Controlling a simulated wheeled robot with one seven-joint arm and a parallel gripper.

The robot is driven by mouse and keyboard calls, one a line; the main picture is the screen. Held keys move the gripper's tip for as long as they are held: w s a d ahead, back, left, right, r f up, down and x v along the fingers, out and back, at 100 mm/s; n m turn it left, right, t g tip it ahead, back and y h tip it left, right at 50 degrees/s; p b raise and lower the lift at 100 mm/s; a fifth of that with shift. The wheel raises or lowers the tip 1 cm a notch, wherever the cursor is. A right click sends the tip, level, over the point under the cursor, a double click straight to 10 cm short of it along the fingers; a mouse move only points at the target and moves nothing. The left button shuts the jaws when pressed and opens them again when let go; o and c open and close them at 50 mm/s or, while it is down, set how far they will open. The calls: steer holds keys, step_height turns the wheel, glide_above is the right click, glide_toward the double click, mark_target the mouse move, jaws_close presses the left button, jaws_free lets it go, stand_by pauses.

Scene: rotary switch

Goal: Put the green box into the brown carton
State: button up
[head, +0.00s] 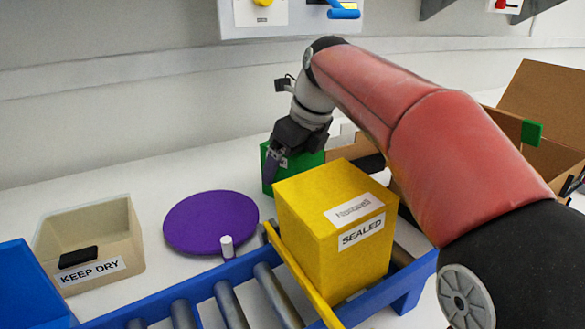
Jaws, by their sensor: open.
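The green box (310,159) stands on the pale surface behind the yellow box, which hides its lower right part. My gripper (273,168) points down at the left front part of the green box. It is open, and its fingers overlap the box in the picture; I cannot tell whether they touch or straddle it. The brown carton (545,97) stands open at the far right, with a flap raised. My red arm hides part of it. A small green piece (531,132) shows at the carton's near side.
A yellow box (310,223) marked SEALED sits on a blue roller conveyor (205,289) in front. A purple disc (211,221), a white cylinder (227,246) and a beige KEEP DRY bin (124,232) are left. A wall panel (290,20) is behind.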

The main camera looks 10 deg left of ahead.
steer(key=c, duration=1)
steer(key=shift+r, duration=0.1)
steer(key=shift+r, duration=0.5)
step_height(320, 180, up, 6)
steer(key=shift+a+r, duration=0.1)
steer(key=shift+a, duration=0.05)
steer(key=s+a, duration=0.3)
steer(key=a, duration=0.1)
steer(key=s+a, duration=0.4)
steer(key=a, duration=0.1)
steer(key=s+a, duration=0.4)
steer(key=a, duration=0.1)
